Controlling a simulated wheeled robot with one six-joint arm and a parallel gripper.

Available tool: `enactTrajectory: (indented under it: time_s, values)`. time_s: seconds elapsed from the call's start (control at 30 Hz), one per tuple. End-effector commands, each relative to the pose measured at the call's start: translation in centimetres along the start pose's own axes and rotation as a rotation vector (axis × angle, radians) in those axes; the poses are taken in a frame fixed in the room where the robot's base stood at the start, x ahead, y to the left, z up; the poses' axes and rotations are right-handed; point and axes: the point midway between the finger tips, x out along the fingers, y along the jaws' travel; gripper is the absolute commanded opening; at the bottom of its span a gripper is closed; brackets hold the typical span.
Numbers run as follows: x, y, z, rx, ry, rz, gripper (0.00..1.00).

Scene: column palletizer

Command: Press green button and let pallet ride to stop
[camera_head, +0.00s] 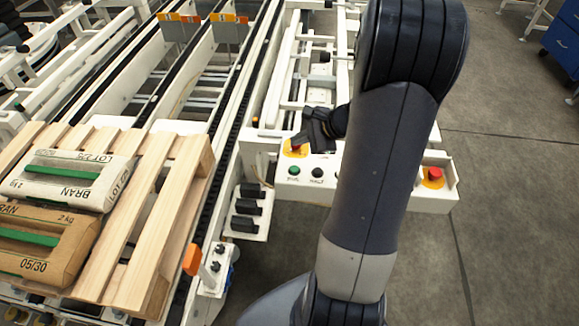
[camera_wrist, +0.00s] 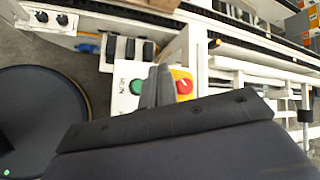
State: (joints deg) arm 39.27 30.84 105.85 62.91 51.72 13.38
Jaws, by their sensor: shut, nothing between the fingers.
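The green button (camera_head: 294,170) sits on the front of a white control box (camera_head: 400,193), left of a black button (camera_head: 317,172). The wrist view also shows the green button (camera_wrist: 136,87), uncovered. My gripper (camera_head: 303,140) is shut and empty, above the box beside a red switch on a yellow plate (camera_head: 295,149). In the wrist view my fingers (camera_wrist: 154,88) lie between the green button and the red switch (camera_wrist: 184,86); I cannot tell whether they touch anything. The wooden pallet (camera_head: 150,215) is on the conveyor at the left, carrying BRAN bags (camera_head: 70,178).
A red emergency button (camera_head: 433,175) on yellow is at the box's right end. Orange-topped stop plates (camera_head: 229,27) stand farther up the conveyor. An orange-capped post (camera_head: 192,260) is beside the pallet. Clear grey floor (camera_head: 505,220) lies to the right.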

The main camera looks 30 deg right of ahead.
Motion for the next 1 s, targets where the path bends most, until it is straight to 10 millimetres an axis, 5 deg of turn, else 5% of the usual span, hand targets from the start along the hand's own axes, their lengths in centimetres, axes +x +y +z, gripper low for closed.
enactTrajectory:
  time_s: [0.47, 1.0]
  values:
    - [0.6, 0.5, -0.4, -0.002, 0.000, 0.002, 0.00]
    - [5.5, 4.0, -3.9, -0.004, 0.000, 0.001, 0.00]
